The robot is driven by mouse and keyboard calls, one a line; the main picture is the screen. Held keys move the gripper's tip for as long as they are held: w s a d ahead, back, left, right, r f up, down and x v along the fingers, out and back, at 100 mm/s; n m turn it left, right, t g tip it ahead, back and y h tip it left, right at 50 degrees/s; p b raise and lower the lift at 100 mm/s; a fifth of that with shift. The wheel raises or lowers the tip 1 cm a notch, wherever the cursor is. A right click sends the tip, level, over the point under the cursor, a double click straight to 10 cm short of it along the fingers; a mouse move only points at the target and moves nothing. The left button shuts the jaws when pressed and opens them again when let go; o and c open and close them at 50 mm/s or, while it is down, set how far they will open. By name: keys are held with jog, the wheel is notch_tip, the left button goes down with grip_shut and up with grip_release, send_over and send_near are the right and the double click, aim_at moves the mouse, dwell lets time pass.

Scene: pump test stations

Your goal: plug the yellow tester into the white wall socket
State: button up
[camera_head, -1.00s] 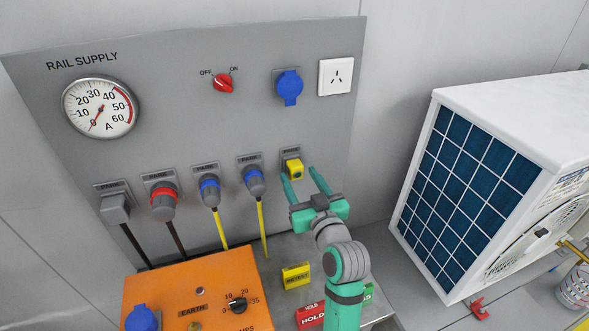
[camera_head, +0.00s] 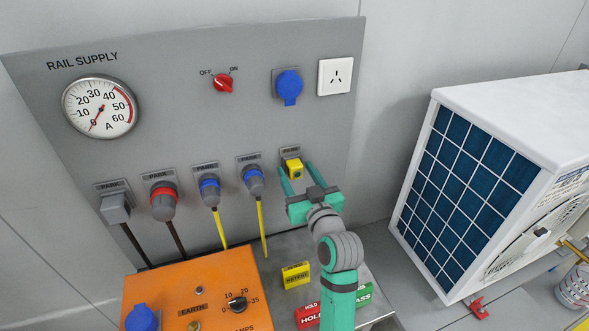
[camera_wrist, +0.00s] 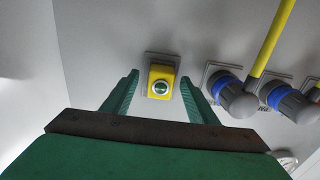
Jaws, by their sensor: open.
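The yellow tester (camera_head: 294,169) sits in a grey holder on the panel, below and left of the white wall socket (camera_head: 336,77). My gripper (camera_head: 297,171) is open, with its two green fingers reaching toward the panel on either side of the tester. The white socket is empty and has three slots.
Several parked plugs with cables, such as the blue-ringed one (camera_head: 254,182), hang left of the tester. A blue-capped socket (camera_head: 288,86) is beside the white one. An orange box (camera_head: 190,285) stands front left, and a white unit with a blue grille (camera_head: 465,185) stands right.

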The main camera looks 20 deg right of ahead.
jog(key=shift+w, duration=0.2)
dwell(0.3)
jog(key=shift+s, duration=0.15)
jog(key=shift+a, duration=0.25)
jog(key=shift+c, duration=0.3)
grip_shut()
jog(key=shift+s+d, duration=0.15)
jog(key=shift+s, duration=1.15)
